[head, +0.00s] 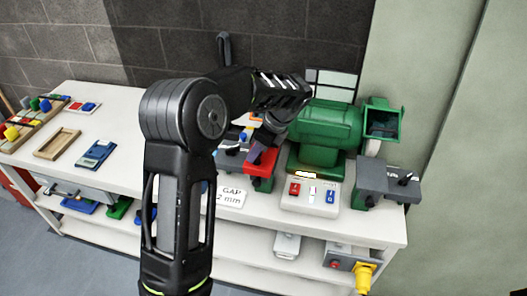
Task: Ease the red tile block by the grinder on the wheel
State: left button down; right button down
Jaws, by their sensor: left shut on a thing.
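The green bench grinder (325,125) stands at the right of the workbench, with an open guard (383,123) at its right end. Its left end and the wheel there are hidden behind my left arm and gripper. My left gripper (266,140) is at the grinder's left side, pointing down, shut on the red tile block (262,159). The block is partly covered by the fingers and sits close above the left grey rest; I cannot tell whether it touches the rest or the wheel. My right gripper is not in view.
A switch box (309,203) with red, white and blue controls is in front of the grinder. A grey rest (388,180) stands at right. A "GAP 2 mm" sign (231,197) hangs at the front edge. A wooden tray (57,143) and blue scale (96,154) lie left; bench (130,120) between is clear.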

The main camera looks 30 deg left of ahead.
pick_arm(q)
jog(key=shift+w+a, duration=0.3)
jog(key=shift+w, duration=0.6)
dwell(0.8)
jog(key=shift+s, duration=0.1)
dwell(0.4)
jog(key=shift+s+d+b, duration=0.15)
jog(key=shift+s+d, duration=0.1)
jog(key=shift+s, duration=0.45)
jog(key=shift+s+d+b, duration=0.15)
jog(key=shift+s+d, duration=0.1)
jog(key=shift+s, duration=0.4)
jog(key=shift+s, duration=0.2)
jog(key=shift+s+d, duration=0.25)
jog(key=shift+s, duration=0.4)
jog(key=shift+s+d, duration=0.25)
jog(key=shift+s, duration=0.35)
jog(key=shift+w, duration=0.15)
jog(key=shift+w+a+p, duration=0.3)
jog(key=shift+w, duration=0.35)
jog(key=shift+w+a, duration=0.2)
jog(key=shift+w, duration=0.45)
jog(key=shift+w+a, duration=0.25)
jog(key=shift+w, duration=0.45)
jog(key=shift+w+a, duration=0.25)
jog(key=shift+w, duration=0.45)
